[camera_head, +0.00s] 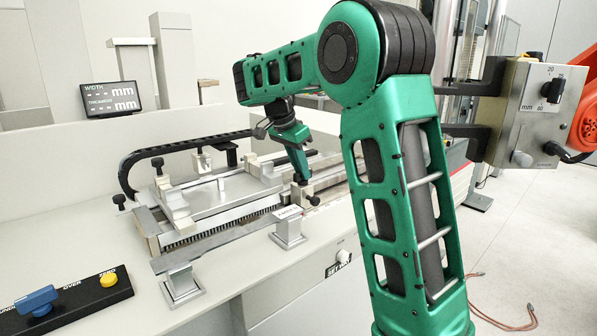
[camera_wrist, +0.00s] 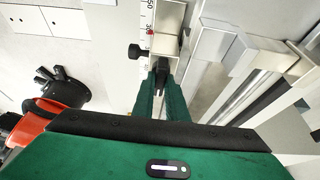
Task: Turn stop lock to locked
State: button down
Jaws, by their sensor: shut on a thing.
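The stop is a pale metal block (camera_wrist: 166,43) on the scaled rail in the wrist view, with a round black knob (camera_wrist: 135,51) on its left side. My gripper (camera_wrist: 161,72) reaches the block's near end, with its green fingers closed around a small dark part there, which I take for the stop lock. The fingers hide most of that part, and its lock position cannot be read. In the head view my gripper (camera_head: 301,183) points down at the right part of the bench fixture (camera_head: 225,190), beside a black knob (camera_head: 313,200).
A flat metal bar (camera_head: 225,238) lies across two small stands (camera_head: 182,284) in front of the fixture. A black control panel (camera_head: 75,300) is at the front left, and a display (camera_head: 107,98) stands behind. A grey control box (camera_head: 540,112) is at the right.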

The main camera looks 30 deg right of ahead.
jog(key=shift+w+a+r, duration=0.1)
jog(key=shift+w+r, duration=0.05)
jog(key=c, duration=1.8)
grip_release()
jog(key=shift+o, duration=0.2)
jog(key=v, duration=1)
jog(key=shift+r, duration=0.2)
jog(key=shift+a, duration=0.15)
